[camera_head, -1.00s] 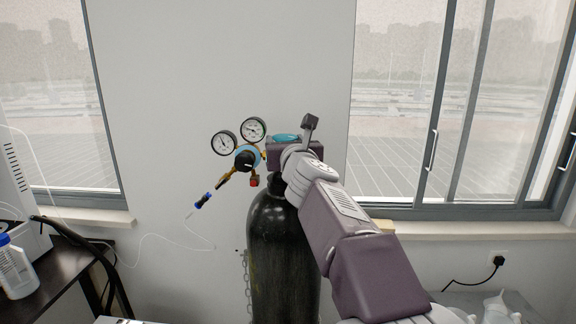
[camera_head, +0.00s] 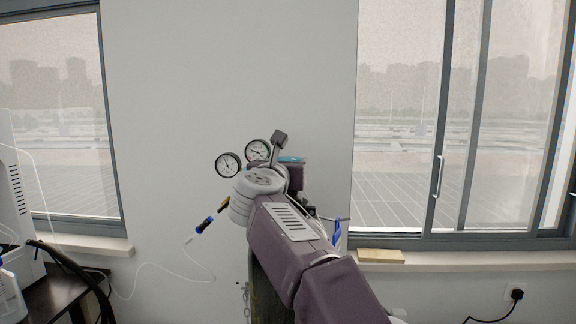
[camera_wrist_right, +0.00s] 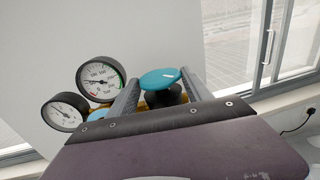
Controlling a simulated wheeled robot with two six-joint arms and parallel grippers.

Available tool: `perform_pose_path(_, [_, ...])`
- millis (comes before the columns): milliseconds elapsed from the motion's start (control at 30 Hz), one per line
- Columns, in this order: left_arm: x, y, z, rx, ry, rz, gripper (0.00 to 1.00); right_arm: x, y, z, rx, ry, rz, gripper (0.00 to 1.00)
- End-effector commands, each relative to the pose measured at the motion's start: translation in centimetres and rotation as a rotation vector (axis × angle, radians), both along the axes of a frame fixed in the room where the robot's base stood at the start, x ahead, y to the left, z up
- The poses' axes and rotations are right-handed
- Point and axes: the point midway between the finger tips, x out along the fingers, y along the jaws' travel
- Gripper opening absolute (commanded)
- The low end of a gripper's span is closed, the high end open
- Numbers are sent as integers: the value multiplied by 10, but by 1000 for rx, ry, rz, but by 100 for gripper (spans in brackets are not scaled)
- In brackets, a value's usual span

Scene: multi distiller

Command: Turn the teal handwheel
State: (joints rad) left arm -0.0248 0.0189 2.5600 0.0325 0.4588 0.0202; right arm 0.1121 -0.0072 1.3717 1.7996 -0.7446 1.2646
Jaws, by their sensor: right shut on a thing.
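The teal handwheel (camera_wrist_right: 160,78) sits on top of the gas cylinder's valve. In the right wrist view it lies between the two fingers of my right gripper (camera_wrist_right: 160,92), which are shut on it. In the head view only a thin teal strip of the handwheel (camera_head: 291,159) shows beside my right gripper (camera_head: 293,165). My right wrist and forearm cover the valve and most of the dark cylinder (camera_head: 268,290). My left gripper is not in view.
Two round pressure gauges (camera_head: 228,165) (camera_head: 257,150) stand just left of the handwheel. A wall with windows is behind. A dark table (camera_head: 55,295) stands at the left.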

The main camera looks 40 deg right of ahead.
Motion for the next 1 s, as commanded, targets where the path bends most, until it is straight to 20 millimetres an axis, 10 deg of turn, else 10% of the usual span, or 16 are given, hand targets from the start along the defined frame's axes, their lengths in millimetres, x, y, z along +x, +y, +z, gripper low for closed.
perform_pose_path(167, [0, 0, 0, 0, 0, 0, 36, 0, 0, 0, -1, -1, 1, 18])
perform_pose_path(200, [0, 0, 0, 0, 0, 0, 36, 0, 0, 0, -1, 0, 1, 64])
perform_pose_path(233, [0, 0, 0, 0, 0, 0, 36, 0, 0, 0, -1, 0, 1, 72])
perform_pose_path(1000, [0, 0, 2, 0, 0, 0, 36, -1, -1, 1, -1, 1, 19, 72])
